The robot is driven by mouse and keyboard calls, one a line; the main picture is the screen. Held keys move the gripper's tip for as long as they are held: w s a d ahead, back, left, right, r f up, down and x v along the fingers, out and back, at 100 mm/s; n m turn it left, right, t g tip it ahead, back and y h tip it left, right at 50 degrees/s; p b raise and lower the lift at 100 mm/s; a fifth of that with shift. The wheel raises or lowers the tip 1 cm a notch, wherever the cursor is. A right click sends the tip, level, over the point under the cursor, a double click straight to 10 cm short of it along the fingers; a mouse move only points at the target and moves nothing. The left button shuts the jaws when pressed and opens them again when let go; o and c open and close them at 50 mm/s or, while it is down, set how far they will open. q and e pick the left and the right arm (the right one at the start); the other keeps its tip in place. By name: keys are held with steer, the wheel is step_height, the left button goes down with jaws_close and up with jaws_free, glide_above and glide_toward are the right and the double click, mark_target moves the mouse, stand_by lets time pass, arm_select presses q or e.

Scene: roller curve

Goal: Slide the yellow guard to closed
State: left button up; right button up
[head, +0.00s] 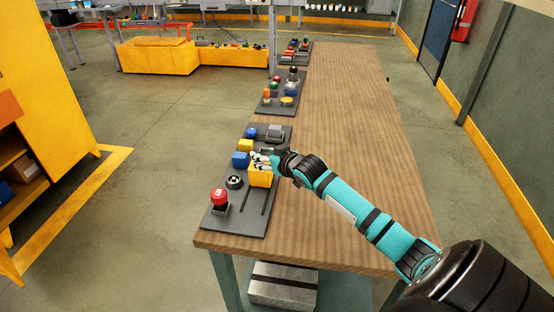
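The yellow guard (260,179) is a small box-like piece on the nearest dark control panel (226,222), at the near left of the wooden table. Two dark slots run from it toward the panel's near edge, and it sits at their far end. My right gripper (262,160) is at the guard's top far edge, touching it or very close to it. Its fingers are small and overlap the guard, so whether they grip it is unclear. My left gripper is not in view.
Two more panels lie farther along the table (345,110). The table's right side is clear beyond my arm.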

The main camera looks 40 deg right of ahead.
steer(key=v, duration=0.8)
steer(key=shift+s+r, duration=0.15)
steer(key=shift+s, duration=0.25)
steer(key=shift+d, duration=0.1)
